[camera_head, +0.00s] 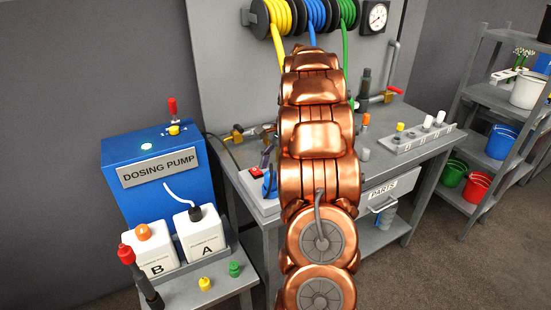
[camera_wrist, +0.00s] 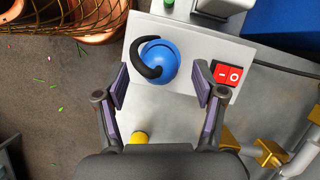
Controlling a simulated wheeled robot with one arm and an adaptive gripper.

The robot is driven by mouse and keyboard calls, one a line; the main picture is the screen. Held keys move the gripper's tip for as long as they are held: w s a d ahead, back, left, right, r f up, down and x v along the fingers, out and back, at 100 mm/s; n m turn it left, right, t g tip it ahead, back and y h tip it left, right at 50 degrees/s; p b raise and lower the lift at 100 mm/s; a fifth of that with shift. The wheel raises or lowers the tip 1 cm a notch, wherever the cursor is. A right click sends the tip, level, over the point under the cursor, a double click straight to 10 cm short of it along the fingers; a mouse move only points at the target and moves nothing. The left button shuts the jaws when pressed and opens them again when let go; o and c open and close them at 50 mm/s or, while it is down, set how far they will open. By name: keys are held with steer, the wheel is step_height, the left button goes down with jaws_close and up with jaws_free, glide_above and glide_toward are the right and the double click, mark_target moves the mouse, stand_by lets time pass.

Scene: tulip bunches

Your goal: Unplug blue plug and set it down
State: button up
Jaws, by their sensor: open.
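The blue plug (camera_wrist: 166,56) is a round blue body with a curved black cable, seated on a light grey panel (camera_wrist: 200,38). In the head view it shows as a small patch of blue (camera_head: 270,188) beside my arm, partly hidden. My gripper (camera_wrist: 160,82) is open, with its purple-padded fingers spread left and right of the plug, apart from it with nothing between them. I cannot tell the height gap.
A red switch (camera_wrist: 227,73) sits close to the right finger. Brass fittings (camera_wrist: 270,152) stand at lower right. The blue dosing pump (camera_head: 152,175) is left of the bench.

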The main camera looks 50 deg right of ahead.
mark_target(271, 178)
steer(key=shift+p+x, duration=0.3)
steer(key=shift+x, duration=1.35)
steer(key=shift+c, duration=0.3)
jaws_close()
